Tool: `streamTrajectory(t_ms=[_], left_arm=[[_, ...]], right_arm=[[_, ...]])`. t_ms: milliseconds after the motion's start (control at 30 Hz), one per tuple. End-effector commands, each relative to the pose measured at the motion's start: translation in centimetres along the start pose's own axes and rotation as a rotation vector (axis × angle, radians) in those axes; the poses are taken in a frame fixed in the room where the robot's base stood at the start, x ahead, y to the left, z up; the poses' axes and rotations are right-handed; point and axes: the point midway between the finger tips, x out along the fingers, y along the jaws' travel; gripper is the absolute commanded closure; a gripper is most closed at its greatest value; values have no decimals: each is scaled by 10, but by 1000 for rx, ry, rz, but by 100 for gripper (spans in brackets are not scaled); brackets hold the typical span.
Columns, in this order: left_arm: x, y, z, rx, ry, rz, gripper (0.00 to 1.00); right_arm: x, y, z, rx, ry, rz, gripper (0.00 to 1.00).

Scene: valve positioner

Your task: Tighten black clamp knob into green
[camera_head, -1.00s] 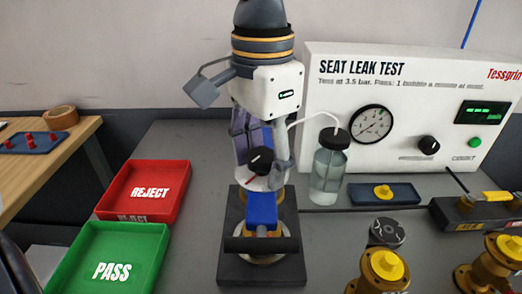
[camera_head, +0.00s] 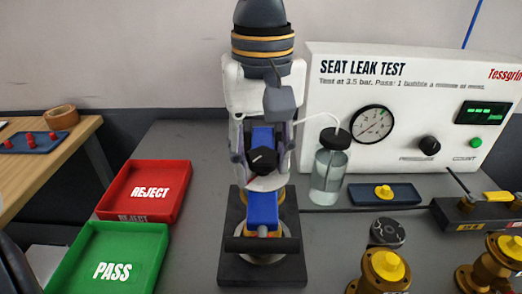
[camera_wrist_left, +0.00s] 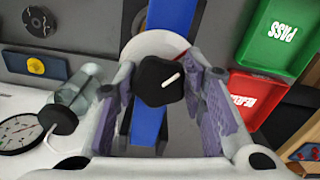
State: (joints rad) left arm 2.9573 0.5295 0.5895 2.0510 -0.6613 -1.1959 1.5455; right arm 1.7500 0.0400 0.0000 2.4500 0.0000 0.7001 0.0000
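The black clamp knob (camera_head: 264,161) stands at the front of the clamp fixture (camera_head: 232,262), above its blue bar (camera_head: 263,210). In the left wrist view the knob (camera_wrist_left: 158,82) carries a white pointer line slanting up to the right. A pale disc (camera_wrist_left: 158,45) behind it shows a bit of red beside the knob; no green shows there. My left gripper (camera_head: 264,157) comes down from above, its purple-padded fingers on either side of the knob. In the wrist view the gripper (camera_wrist_left: 160,85) looks open, with narrow gaps beside the knob. My right gripper is out of view.
A water bottle (camera_head: 329,172) with a tube stands close right of the fixture, before the seat leak tester (camera_head: 400,82). Red REJECT (camera_head: 180,205) and green PASS (camera_head: 158,240) trays lie left. Brass valves (camera_head: 384,272) stand front right.

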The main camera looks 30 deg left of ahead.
Motion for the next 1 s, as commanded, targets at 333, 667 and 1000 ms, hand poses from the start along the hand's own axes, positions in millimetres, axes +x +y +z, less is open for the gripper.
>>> streamTrajectory(t_ms=[333, 667, 1000], left_arm=[[0, 1, 0, 350, 2, 5, 100], [0, 1, 0, 1145, 2, 4, 100], [4, 0, 0, 1203, -9, 1, 48]], right_arm=[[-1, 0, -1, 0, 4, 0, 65], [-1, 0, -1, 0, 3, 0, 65], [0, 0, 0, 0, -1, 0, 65]])
